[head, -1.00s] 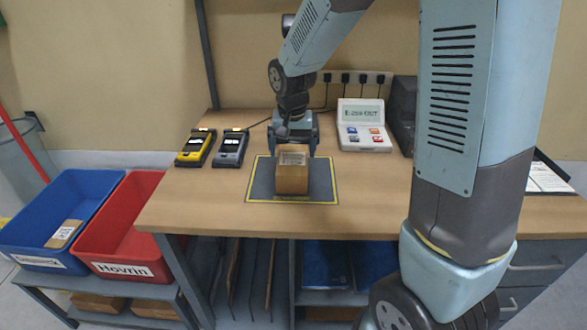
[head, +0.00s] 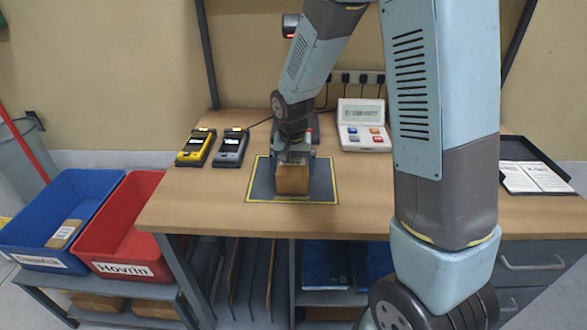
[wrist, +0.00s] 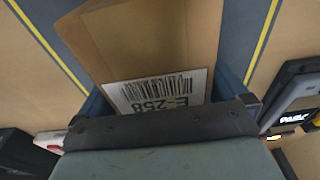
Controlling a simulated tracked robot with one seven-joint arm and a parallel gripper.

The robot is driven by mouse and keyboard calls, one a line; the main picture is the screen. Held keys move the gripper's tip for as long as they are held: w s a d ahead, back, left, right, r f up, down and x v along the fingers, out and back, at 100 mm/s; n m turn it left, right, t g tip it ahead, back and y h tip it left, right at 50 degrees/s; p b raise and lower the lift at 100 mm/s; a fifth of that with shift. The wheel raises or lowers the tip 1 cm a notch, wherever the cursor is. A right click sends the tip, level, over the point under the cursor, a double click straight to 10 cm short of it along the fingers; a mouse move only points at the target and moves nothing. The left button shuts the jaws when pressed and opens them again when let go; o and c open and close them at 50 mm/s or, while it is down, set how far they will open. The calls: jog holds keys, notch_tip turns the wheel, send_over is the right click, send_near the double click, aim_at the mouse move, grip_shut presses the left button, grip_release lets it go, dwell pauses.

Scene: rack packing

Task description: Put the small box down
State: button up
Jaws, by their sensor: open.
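The small box (head: 292,181) is brown cardboard and stands on the dark, yellow-edged mat (head: 262,186) on the workbench. In the wrist view the box (wrist: 165,40) fills the upper middle, with a white barcode label reading E-258 near the gripper. My gripper (head: 293,160) is open at the top of the box, with its fingers to the box's left and right. In the wrist view a little of each finger shows beside the box, and the gripper body hides its near end. Whether the fingers touch the box is not clear.
A yellow handheld device (head: 196,148) and a grey one (head: 231,149) lie left of the mat. A keypad terminal (head: 363,127) and a dark paper tray (head: 509,180) stand to the right. A blue bin (head: 95,190) with one parcel and a red bin (head: 135,200) labelled Hovrin are at left.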

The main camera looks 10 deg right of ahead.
jog(key=shift+c, duration=0.5)
jog(key=c, duration=0.8)
